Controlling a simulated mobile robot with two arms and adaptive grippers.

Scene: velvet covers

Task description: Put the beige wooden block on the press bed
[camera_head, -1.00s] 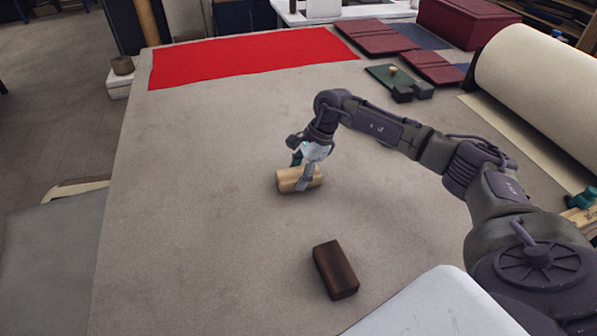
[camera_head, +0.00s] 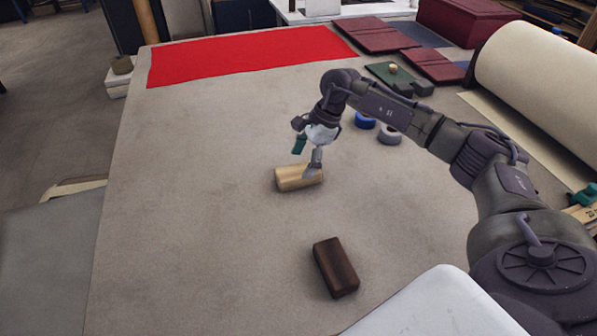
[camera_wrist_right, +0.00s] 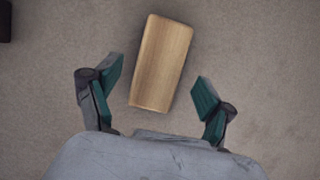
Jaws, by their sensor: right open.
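The beige wooden block (camera_head: 292,180) lies on the grey-brown table, near the middle of the head view. In the right wrist view the block (camera_wrist_right: 161,62) lies slightly tilted between and ahead of the finger lines. My right gripper (camera_head: 307,157) is open just above the block, with one finger overlapping the block's right part in the head view. Its green-padded fingers (camera_wrist_right: 158,76) stand apart on both sides of the block in the wrist view, with nothing held. My left gripper is not in view. I cannot tell which thing is the press bed.
A dark brown block (camera_head: 336,267) lies nearer on the table. A blue ring (camera_head: 365,121) and a grey ring (camera_head: 389,136) sit behind my right arm. A red cloth (camera_head: 245,56), dark red covers (camera_head: 372,38) and a large cream roll (camera_head: 540,85) lie farther back. The table's left side is clear.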

